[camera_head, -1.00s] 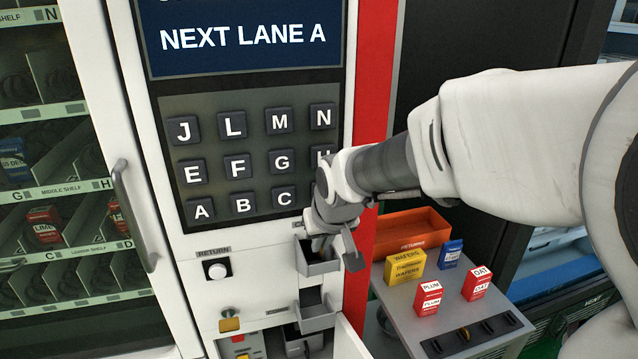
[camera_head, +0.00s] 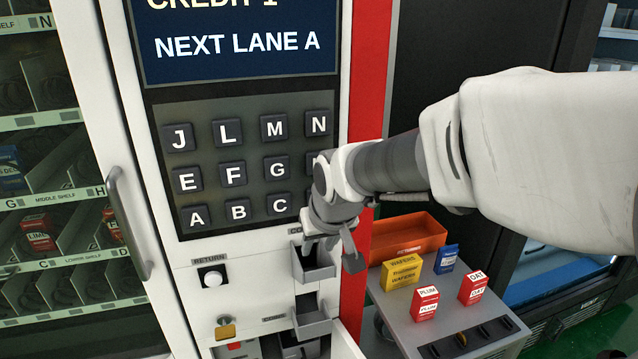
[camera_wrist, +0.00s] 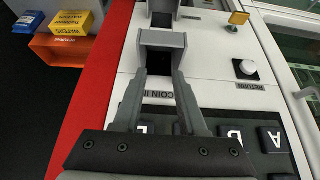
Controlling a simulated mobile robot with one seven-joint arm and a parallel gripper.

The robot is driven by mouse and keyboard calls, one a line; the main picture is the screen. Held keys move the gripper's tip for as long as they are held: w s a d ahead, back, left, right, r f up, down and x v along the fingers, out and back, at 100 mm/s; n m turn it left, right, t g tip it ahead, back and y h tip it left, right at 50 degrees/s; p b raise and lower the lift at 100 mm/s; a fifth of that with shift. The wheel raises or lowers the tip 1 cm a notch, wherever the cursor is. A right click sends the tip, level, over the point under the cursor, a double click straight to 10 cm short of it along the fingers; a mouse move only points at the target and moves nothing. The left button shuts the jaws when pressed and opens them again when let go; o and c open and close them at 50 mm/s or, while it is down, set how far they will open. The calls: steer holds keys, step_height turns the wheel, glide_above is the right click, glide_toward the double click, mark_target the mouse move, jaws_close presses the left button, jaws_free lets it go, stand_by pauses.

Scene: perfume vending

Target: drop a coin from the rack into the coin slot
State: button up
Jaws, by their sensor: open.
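The coin slot is a grey open-topped cup (camera_head: 312,268) on the white machine front, below the keypad. It also shows in the wrist view (camera_wrist: 162,40), beside the "COIN IN" label. My gripper (camera_head: 320,243) is at the mouth of this cup. In the wrist view my gripper (camera_wrist: 162,76) has its two fingers apart with no coin visible between them. The inside of the cup is dark, and no coin shows there. The coin rack (camera_head: 468,339) is a dark slotted strip on the side table, with a small yellowish spot in one slot that looks like a coin.
The display (camera_head: 235,40) reads "CREDIT 1" and "NEXT LANE A". A second grey cup (camera_head: 311,318) sits below the coin slot. The side table (camera_head: 405,322) holds an orange bin (camera_head: 402,236) and several small boxes. A door handle (camera_head: 128,222) sticks out at left.

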steer(key=v, duration=1.5)
steer(key=shift+p, duration=0.45)
steer(key=s+d+f+m+h, duration=0.1)
steer(key=s+d+f+m, duration=0.2)
steer(key=s+d+f, duration=0.5)
steer(key=s+d, duration=0.3)
steer(key=s, duration=0.2)
steer(key=shift+f+h, duration=0.25)
steer(key=shift+h, duration=0.05)
steer(key=shift+d, duration=0.1)
